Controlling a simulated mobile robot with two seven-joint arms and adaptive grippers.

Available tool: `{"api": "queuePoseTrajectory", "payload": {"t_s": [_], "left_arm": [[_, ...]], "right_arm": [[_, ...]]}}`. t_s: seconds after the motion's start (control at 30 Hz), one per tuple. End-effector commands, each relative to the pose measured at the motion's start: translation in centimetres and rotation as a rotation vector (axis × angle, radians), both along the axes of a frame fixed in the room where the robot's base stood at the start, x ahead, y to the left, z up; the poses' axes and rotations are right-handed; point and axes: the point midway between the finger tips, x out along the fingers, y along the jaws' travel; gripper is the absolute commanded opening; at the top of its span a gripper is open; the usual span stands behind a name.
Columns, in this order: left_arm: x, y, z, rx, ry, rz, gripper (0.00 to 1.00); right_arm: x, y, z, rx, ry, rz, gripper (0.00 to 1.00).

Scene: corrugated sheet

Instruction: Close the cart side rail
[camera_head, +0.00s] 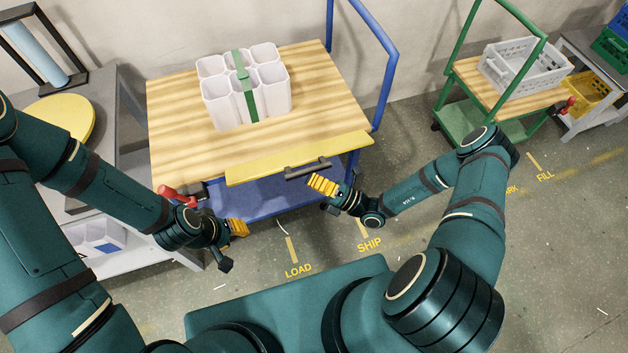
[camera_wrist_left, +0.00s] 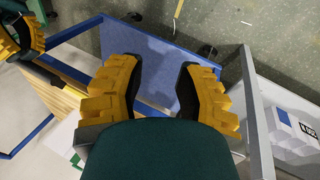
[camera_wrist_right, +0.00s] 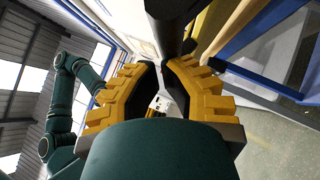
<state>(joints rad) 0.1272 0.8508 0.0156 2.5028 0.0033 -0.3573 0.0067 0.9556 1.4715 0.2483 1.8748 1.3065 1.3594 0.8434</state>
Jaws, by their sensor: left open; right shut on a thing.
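The cart has a pale wooden top (camera_head: 175,115) and a blue frame. Its yellow side rail (camera_head: 260,170) runs along the near edge of the top, slightly slanted, with a dark handle (camera_head: 308,170) on its outer face. My right gripper (camera_head: 322,184) is shut on the handle; the dark bar also shows between its fingers in the right wrist view (camera_wrist_right: 168,30). A red lever (camera_head: 175,194) sits at the cart's near left corner. My left gripper (camera_head: 240,228) is open and empty, right of the lever and in front of the lower blue shelf (camera_wrist_left: 155,70).
White bins with a green strap (camera_head: 250,90) stand on the cart top. A grey bench with a yellow disc (camera_head: 62,115) is on the left. A green cart (camera_head: 480,100) stands at the back right. Floor in front of the cart is clear.

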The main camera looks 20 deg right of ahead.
Motion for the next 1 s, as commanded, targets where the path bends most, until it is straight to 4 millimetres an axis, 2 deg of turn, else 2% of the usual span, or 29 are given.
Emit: {"api": "queuePoseTrajectory", "payload": {"t_s": [0.03, 0.1, 0.27, 0.6, 0.77, 1.0], "left_arm": [[0.3, 0.1, 1.7, 0.002, -0.007, 0.005, 0.34], [0.7, 0.1, 2.8, 0.004, -0.016, 0.012, 0.34], [1.6, 0.3, 5.3, 0.009, -0.036, 0.028, 0.34], [1.4, 0.5, 10.2, -0.002, -0.037, 0.026, 0.34], [1.4, 0.6, 11.2, -0.004, -0.036, 0.025, 0.34], [1.3, 0.6, 11.2, -0.004, -0.036, 0.025, 0.34]], "right_arm": [[0.3, 0.0, 1.6, -0.002, 0.044, 0.001, 0.00], [0.8, 0.0, 2.5, -0.004, 0.111, 0.000, 0.00], [2.1, 0.1, 4.4, -0.010, 0.262, 0.001, 0.00], [5.7, 0.2, 7.5, -0.022, 0.583, 0.001, 0.00], [7.7, 0.3, 8.4, -0.028, 0.731, 0.000, 0.00], [10.4, 0.4, 8.9, -0.025, 0.730, 0.000, 0.00]]}}
